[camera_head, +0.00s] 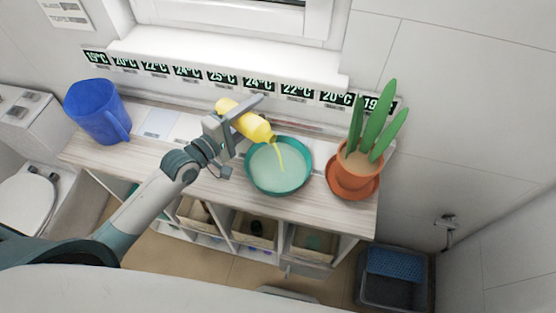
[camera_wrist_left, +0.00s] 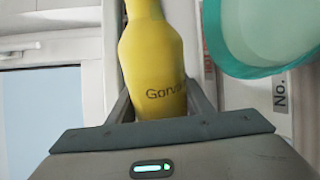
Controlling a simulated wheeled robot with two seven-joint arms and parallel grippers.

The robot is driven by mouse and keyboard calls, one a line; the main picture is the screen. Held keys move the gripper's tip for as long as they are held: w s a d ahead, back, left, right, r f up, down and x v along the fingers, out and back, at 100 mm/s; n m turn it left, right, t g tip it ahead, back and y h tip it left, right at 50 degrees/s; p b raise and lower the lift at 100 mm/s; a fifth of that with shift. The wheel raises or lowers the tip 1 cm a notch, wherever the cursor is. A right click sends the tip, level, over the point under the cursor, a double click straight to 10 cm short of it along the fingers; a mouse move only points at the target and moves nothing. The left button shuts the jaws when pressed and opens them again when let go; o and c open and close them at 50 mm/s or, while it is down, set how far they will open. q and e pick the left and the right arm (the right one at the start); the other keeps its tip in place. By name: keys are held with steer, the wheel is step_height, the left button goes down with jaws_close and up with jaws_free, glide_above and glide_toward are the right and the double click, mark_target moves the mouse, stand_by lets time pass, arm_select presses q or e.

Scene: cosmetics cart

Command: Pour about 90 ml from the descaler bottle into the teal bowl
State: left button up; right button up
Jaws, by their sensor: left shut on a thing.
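A yellow bottle (camera_head: 250,124) is in my left gripper (camera_head: 234,122), which is shut around its body. The bottle is tilted, its neck pointing down to the right, and a thin yellow stream runs from its mouth into the teal bowl (camera_head: 249,181). The bowl stands on the wooden counter and has pale liquid or a pale inside. In the left wrist view the yellow bottle (camera_wrist_left: 152,60) sits between the fingers with dark lettering on it, and the teal bowl's rim (camera_wrist_left: 262,72) shows at upper right. My right gripper is not in view.
A blue pitcher (camera_head: 96,112) stands at the counter's left end. A potted plant in a terracotta pot (camera_head: 352,180) stands close to the bowl's right. Temperature labels line the wall behind. Open cubbies with bins (camera_head: 254,228) are below the counter.

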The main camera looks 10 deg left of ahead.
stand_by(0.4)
arm_select(q)
steer(key=shift+f+m, duration=0.2)
steer(key=shift+m, duration=0.1)
stand_by(1.0)
steer(key=f+n+b, duration=0.1)
steer(key=b, duration=0.1)
steer(key=f+n+b, duration=0.1)
steer(key=a+f+b, duration=0.1)
steer(key=b, duration=0.1)
steer(key=shift+w+a+f+n+b, duration=0.1)
steer(key=shift+w+f+n+b, duration=0.25)
steer(key=shift+f+n, duration=0.05)
steer(key=shift+r, duration=0.2)
